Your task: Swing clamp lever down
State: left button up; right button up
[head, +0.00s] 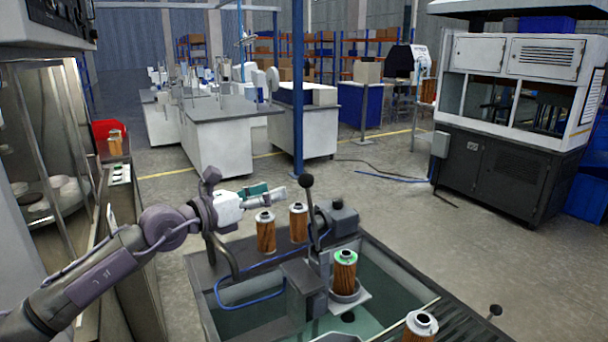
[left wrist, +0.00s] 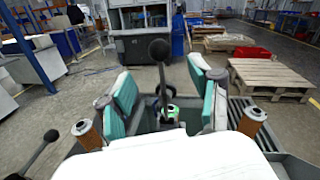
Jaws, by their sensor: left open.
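The clamp lever (head: 312,215) stands upright with a black ball knob on top, beside the clamp block. In the left wrist view the lever knob (left wrist: 159,50) appears between the two finger pads, apart from both. My left gripper (head: 277,194) is open, its teal-padded fingers pointing right, just left of the knob. In the left wrist view the left gripper (left wrist: 161,72) holds nothing. A pleated cartridge with a green top (head: 344,270) stands upright in the clamp's cup; the left wrist view shows only its green top (left wrist: 172,110). My right gripper is not in view.
Two cartridges (head: 265,232) (head: 298,222) stand behind the sink-like basin (head: 210,300). Another cartridge (head: 420,327) stands at the front right, near a second black knob (head: 495,311). A red bin (head: 108,129) sits at left. Open floor lies beyond the basin.

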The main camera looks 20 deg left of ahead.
aim_at(300, 181)
pick_arm(q)
jog(key=p+x, duration=0.2)
jog(key=x, duration=0.7)
jog(key=shift+w+d, duration=0.1)
jog(key=shift+w, duration=0.15)
jog(key=shift+w+d, duration=0.25)
jog(key=shift+w, duration=0.1)
jog(key=c, duration=1)
grip_shut()
